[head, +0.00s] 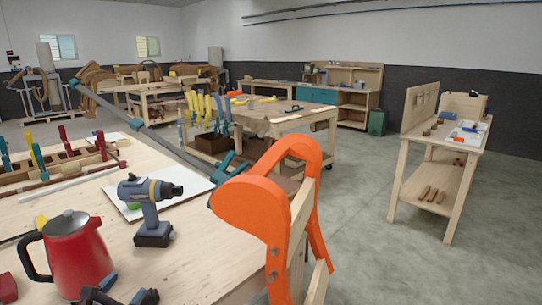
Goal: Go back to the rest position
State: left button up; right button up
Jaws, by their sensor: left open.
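My left gripper (128,291) shows only at the bottom edge, with dark fingers spread apart and nothing visible between them. It is low in the picture, just right of the red kettle (78,258) and below the cordless drill (150,210). The rest of it is cut off by the frame. My right gripper is not in view.
The wooden workbench (190,258) fills the lower left. A large orange curved form (250,205) with wooden parts stands at its right edge. A long bar clamp (140,127) reaches up and left from it. Open floor (370,225) lies before the right shelf bench (460,150).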

pick_arm(q)
jog(key=s+d+f+m+g+h, duration=0.35)
jog(key=s+d+m, duration=0.45)
jog(key=m, duration=0.3)
jog(key=s+d+f+m+g+h, duration=0.2)
jog(key=s+d+m+g, duration=0.3)
jog(key=s+d+m, duration=0.45)
jog(key=s+a+f+m+g+y, duration=0.2)
jog(key=s+a+m+g+y, duration=0.4)
jog(key=s+a+m+y, duration=0.45)
jog(key=w+d+f+t+h, duration=0.1)
jog(key=w+f+t, duration=0.4)
jog(key=f, duration=0.5)
jog(key=shift+w+d+t+h, duration=0.35)
jog(key=shift+d+t, duration=0.2)
jog(key=shift+t, duration=0.8)
jog(key=shift+f, duration=0.1)
